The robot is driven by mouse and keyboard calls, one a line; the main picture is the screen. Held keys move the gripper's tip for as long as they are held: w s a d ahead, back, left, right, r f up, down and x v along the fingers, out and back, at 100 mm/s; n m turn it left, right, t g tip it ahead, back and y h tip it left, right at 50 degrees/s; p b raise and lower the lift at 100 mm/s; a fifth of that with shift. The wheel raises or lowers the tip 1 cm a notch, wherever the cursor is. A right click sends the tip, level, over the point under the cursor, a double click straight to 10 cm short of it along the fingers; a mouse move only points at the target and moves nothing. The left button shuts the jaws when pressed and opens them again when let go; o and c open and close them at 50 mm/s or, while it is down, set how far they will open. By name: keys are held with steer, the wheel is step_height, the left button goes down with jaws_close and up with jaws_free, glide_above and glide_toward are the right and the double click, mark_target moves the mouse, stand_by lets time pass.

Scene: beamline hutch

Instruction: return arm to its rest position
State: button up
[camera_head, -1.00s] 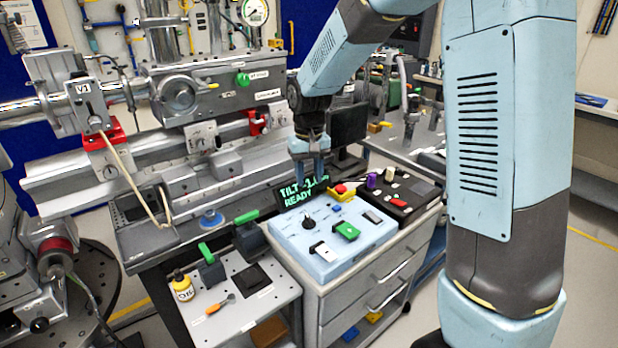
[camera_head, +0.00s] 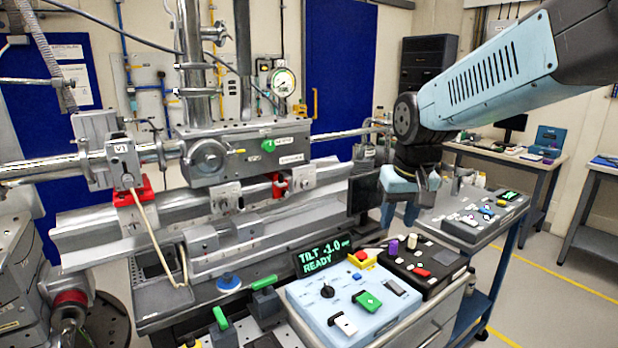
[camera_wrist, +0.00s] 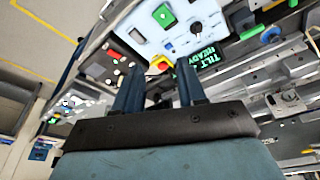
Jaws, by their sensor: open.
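My gripper (camera_head: 400,213) is in the head view, right of centre, fingers pointing down, above and behind the black control box (camera_head: 428,262). In the wrist view my gripper (camera_wrist: 160,90) shows two blue fingers apart with nothing between them. My blue arm reaches in from the upper right of the head view. The light-blue control panel (camera_head: 325,303) has a knob, a green switch and a white switch. Its display (camera_head: 323,256) reads "TILT -1.0" and "READY". The gripper appears clear of the panel.
A dark monitor (camera_head: 363,195) stands just left of my gripper. The metal beamline rail (camera_head: 90,232) with a gauge (camera_head: 284,82) fills the left. A cart with several switches (camera_head: 487,212) stands to the right. Open floor (camera_head: 560,265) lies at the far right.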

steer(key=s+d+r+t, duration=0.1)
steer(key=s+d, duration=0.2)
steer(key=s, duration=0.3)
steer(key=s+d+r+m+t, duration=0.1)
steer(key=s+d, duration=0.2)
steer(key=s, duration=0.4)
steer(key=shift+r+t, duration=0.3)
steer(key=shift+r, duration=0.1)
